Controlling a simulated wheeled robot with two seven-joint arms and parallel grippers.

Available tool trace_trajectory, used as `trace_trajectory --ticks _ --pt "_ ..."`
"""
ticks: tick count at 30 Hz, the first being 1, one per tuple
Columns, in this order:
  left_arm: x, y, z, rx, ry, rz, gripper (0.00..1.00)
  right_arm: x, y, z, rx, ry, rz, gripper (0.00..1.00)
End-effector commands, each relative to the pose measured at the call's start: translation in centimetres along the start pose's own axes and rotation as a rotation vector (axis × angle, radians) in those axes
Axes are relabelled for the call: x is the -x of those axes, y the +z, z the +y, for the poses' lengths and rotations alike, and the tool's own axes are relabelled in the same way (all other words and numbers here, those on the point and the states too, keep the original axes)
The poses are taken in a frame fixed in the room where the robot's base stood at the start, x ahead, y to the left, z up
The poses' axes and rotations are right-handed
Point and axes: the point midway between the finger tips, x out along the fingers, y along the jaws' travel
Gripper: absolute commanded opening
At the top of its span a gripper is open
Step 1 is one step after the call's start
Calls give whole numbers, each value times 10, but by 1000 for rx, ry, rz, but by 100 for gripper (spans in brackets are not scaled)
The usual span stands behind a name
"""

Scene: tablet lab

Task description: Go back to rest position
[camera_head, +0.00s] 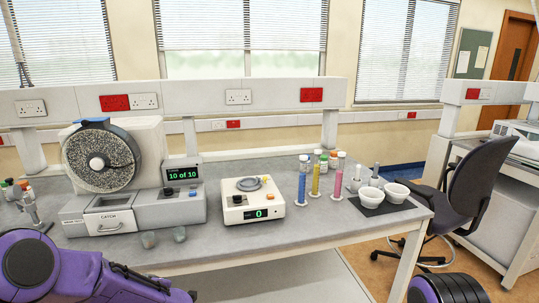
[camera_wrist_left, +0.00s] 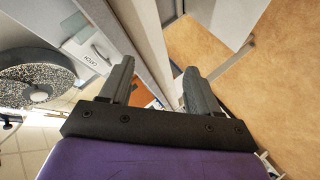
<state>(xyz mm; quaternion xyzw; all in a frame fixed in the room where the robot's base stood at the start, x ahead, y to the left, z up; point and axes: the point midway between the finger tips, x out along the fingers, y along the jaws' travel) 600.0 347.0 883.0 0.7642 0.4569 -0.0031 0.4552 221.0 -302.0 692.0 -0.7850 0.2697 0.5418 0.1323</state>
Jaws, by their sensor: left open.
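My left gripper (camera_wrist_left: 158,85) is open in the left wrist view, with its two dark fingers apart and nothing between them. It hangs by the bench front edge, near the tablet counter's catch drawer (camera_wrist_left: 95,52). In the head view my purple left arm comes in at the lower left, in front of the bench, and the gripper's fingers are not clear there. A purple and black part of mine shows at the lower right of the head view. My right gripper is not in view.
The bench (camera_head: 300,232) holds the tablet counter (camera_head: 135,208) reading 10 of 10, a scale (camera_head: 252,212) reading 0, coloured cylinders (camera_head: 315,180) and white mortars (camera_head: 396,192) on a dark mat. A chair (camera_head: 475,190) stands to the right. The floor before the bench is clear.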

Motion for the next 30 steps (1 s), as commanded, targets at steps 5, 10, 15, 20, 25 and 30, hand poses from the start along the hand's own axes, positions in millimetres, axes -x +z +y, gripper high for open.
trace_trajectory --ticks 5,10,15,20,25,30 --pt "49 51 -150 -465 27 -319 62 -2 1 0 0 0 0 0" --pt "116 42 -285 -816 -50 -602 62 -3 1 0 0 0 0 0" --pt "163 1 -367 -1029 -158 -736 62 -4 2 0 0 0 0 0" --pt "171 -10 -395 -1090 -204 -757 62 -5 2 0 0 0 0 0" --pt "171 -10 -394 -1088 -204 -755 62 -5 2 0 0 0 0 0" --pt "171 -10 -394 -1087 -203 -754 62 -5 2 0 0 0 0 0"
